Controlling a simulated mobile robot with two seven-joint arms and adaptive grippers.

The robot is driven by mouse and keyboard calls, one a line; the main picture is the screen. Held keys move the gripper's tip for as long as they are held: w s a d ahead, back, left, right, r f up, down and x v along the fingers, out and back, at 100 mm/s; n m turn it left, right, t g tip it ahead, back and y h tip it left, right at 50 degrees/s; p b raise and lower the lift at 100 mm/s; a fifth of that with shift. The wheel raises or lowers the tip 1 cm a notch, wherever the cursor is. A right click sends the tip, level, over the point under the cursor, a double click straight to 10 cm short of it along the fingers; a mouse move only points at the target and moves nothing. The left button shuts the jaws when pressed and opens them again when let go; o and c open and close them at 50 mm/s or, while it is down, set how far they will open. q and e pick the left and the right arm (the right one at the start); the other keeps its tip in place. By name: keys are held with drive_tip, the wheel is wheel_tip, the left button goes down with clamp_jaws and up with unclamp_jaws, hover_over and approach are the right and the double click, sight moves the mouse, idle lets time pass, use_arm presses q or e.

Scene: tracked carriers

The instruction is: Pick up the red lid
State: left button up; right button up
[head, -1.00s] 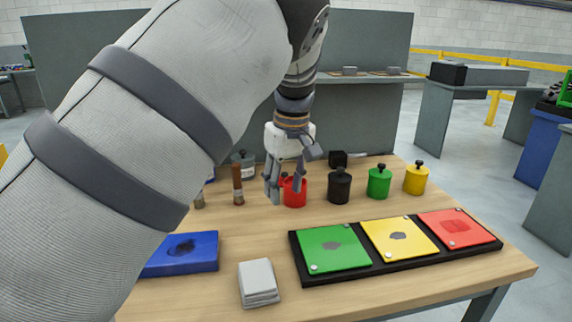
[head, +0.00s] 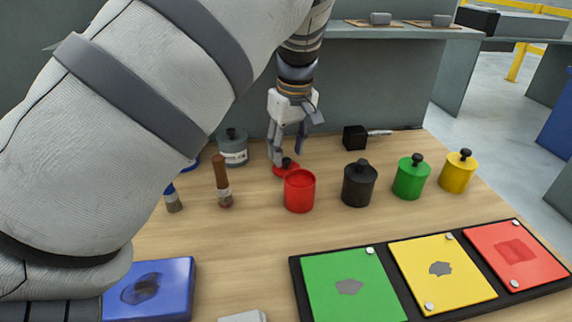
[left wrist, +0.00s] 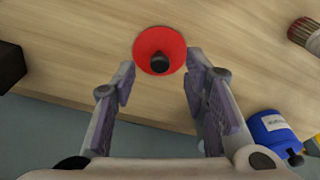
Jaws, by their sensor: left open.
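The red lid (head: 280,170) with its black knob lies on the table just behind the open red pot (head: 299,192). In the left wrist view the red lid (left wrist: 150,42) sits between and just beyond the fingertips, knob facing the camera. My left gripper (head: 286,152) is open and points down at the lid, its fingers on either side of the knob in the head view. In the left wrist view the gripper (left wrist: 160,62) holds nothing. Whether the fingers touch the lid cannot be told. My right gripper is not in view.
Black (head: 359,187), green (head: 411,178) and yellow (head: 457,173) pots stand right of the red pot. A brown-handled brush (head: 222,180) and a labelled jar (head: 233,150) stand left. A black tray (head: 298,288) with coloured plates lies in front, near a blue block (head: 176,280).

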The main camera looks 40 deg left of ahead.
sight(287, 164)
use_arm(q)
drive_tip(key=shift+a+f, duration=0.2)
drive_tip(key=shift+f, duration=1)
clamp_jaws()
drive_tip(key=shift+r, duration=0.1)
